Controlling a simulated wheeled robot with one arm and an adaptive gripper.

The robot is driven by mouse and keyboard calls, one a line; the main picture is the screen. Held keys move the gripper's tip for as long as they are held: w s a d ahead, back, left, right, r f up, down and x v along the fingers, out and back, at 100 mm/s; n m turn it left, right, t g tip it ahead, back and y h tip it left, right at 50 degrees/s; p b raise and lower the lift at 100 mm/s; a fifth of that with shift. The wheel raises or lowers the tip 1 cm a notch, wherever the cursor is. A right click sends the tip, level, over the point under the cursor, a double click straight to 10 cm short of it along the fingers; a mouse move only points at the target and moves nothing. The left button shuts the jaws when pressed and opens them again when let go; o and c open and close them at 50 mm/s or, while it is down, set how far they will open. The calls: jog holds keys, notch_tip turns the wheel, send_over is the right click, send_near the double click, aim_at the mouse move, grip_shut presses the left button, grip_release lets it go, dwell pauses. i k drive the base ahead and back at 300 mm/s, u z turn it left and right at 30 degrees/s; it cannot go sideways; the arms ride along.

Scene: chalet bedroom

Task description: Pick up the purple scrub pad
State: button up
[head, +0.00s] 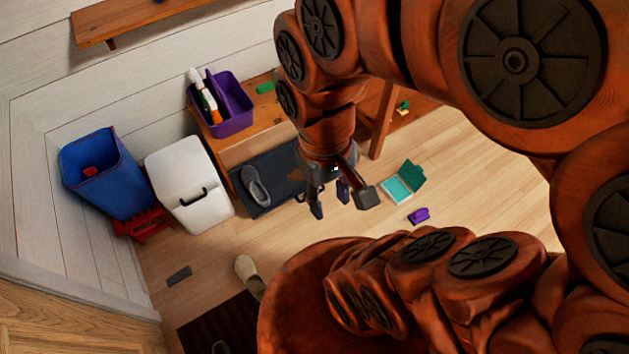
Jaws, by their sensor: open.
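The purple scrub pad (418,215) lies on the wooden floor, right of the middle of the head view. It is small and block-shaped. My gripper (341,203) hangs from the arm to the left of the pad, with its dark fingers spread and pointing down. The gripper is apart from the pad. A dark purplish part shows between the fingers; I cannot tell whether it is a finger or something behind. Nothing hides the pad.
A teal open case (398,190) lies just above the pad. A wooden bench (240,150) with a purple caddy (235,118) stands behind. A white bin (187,172) and blue bin (103,172) stand left. A shoe (247,269) lies on the floor. Bare floor surrounds the pad.

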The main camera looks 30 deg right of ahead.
aim_at(421, 215)
jog(key=z, duration=2.25)
